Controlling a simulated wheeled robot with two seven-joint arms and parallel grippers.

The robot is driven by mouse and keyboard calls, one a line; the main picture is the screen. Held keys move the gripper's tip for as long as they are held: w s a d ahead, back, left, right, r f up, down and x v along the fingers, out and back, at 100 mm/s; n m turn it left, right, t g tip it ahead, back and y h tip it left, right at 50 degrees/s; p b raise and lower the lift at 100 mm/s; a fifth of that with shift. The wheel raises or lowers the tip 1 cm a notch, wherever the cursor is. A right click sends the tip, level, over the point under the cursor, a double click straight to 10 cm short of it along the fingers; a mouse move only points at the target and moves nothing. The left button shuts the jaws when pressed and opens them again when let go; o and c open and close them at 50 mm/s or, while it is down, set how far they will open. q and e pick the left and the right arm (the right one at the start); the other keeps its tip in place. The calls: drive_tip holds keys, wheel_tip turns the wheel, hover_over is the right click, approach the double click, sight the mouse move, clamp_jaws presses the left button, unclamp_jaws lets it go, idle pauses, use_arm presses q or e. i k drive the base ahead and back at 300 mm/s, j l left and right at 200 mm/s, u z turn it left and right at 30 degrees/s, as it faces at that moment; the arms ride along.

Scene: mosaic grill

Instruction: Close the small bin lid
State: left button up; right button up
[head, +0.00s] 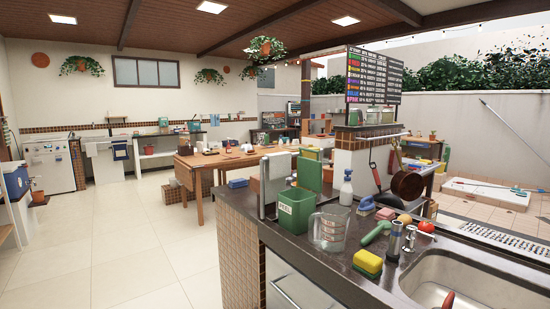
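The small green bin (294,218) with a white label stands on the near left end of the dark counter. A flat green panel (309,173) stands upright at its back edge and looks like its lid, swung open. The bin's top opening is uncovered. Neither of my grippers shows in the head view.
A clear measuring jug (330,231) stands close to the bin's right side. A pale upright board (275,180) is behind its left side. A spray bottle (346,190), a yellow-green sponge (368,264) and the sink (480,278) are farther right. The tiled floor at left is clear.

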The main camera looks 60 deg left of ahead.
sight(309, 171)
drive_tip(key=u, duration=1.6)
